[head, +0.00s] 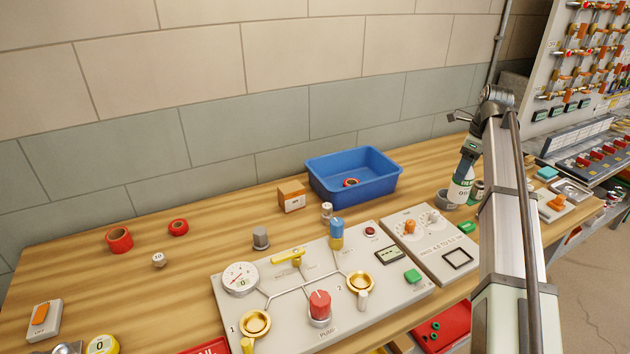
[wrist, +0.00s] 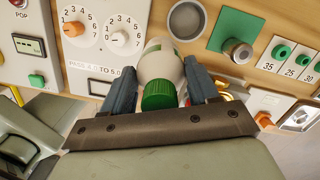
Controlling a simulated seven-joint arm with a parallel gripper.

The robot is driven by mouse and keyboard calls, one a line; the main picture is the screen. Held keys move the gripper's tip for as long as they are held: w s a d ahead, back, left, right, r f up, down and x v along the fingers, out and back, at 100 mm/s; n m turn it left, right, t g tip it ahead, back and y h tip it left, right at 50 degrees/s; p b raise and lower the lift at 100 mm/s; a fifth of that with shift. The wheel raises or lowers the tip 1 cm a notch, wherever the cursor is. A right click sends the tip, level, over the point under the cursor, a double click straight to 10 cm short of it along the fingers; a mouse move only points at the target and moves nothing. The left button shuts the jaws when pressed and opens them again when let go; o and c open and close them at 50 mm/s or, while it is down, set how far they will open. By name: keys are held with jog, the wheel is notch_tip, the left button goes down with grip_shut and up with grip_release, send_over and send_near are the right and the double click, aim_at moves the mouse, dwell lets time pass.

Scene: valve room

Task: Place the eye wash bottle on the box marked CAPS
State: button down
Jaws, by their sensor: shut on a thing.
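The eye wash bottle (head: 460,188) is white with a green label and stands out at the right of the head view, partly hidden by my arm. In the wrist view its white body and green cap (wrist: 158,95) sit between the two fingers. My gripper (wrist: 165,75) is shut on the bottle; it also shows in the head view (head: 467,158). I cannot tell whether the bottle's base touches the table.
A blue bin (head: 375,187) with a red roll inside stands just right of the box. A grey control panel (head: 260,300) with valves and knobs fills the table front. A grey round dish (head: 444,198) is beside the bottle.

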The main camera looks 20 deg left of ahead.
jog(key=a+r+n, duration=0.1)
jog(key=a+r, duration=0.2)
jog(key=a, duration=0.9)
jog(key=a+r+n, duration=0.2)
jog(key=a, duration=1)
jog(key=s+a+r+n, duration=0.1)
jog(key=s+a+r, duration=0.15)
jog(key=a, duration=0.55)
jog(key=s+a+r, duration=0.1)
jog(key=s+a, duration=0.3)
jog(key=a, duration=0.4)
jog(key=s+a+r+n, duration=0.1)
jog(key=s+a, duration=0.3)
jog(key=a, duration=0.4)
notch_tip(320, 180, down, 9)
jog(key=shift+w+g, duration=0.2)
jog(key=shift+g, duration=0.1)
jog(key=shift+a+f, duration=0.1)
jog(key=shift+c, duration=1.4)
grip_release()
notch_tip(320, 180, up, 12)
jog(key=d, duration=0.1)
jog(key=shift+d, duration=0.25)
